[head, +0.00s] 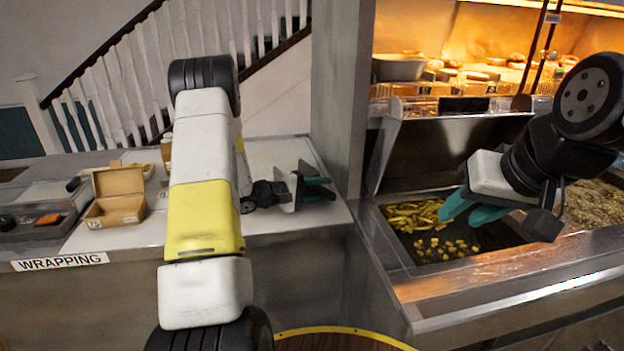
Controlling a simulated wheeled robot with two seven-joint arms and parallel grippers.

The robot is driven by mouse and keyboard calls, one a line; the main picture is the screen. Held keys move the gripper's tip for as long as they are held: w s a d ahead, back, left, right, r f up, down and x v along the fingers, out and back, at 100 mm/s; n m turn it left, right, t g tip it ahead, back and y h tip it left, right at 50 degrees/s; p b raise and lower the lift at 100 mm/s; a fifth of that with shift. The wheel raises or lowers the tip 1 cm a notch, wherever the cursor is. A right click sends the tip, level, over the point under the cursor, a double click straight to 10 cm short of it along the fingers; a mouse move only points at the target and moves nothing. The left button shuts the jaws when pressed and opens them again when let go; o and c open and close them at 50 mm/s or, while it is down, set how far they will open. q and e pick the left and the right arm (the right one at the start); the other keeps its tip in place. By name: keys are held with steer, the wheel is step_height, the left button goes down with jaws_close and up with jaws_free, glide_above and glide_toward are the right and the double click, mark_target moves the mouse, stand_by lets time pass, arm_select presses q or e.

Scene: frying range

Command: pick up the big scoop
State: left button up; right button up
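No scoop can be made out with certainty. My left gripper (320,187) is over the wrapping counter, pointing right. Its teal fingers look parted and empty.
Fries (415,215) lie in the bin, with a steel rim (450,290) in front. An open cardboard box (117,197) and a dark tray (40,215) stand on the left counter (275,155). A steel post (340,90) separates the counter from the range.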

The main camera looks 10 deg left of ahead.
arm_select(q)
steer(key=shift+x, duration=1)
jaws_close()
steer(key=shift+r, duration=0.1)
stand_by(0.5)
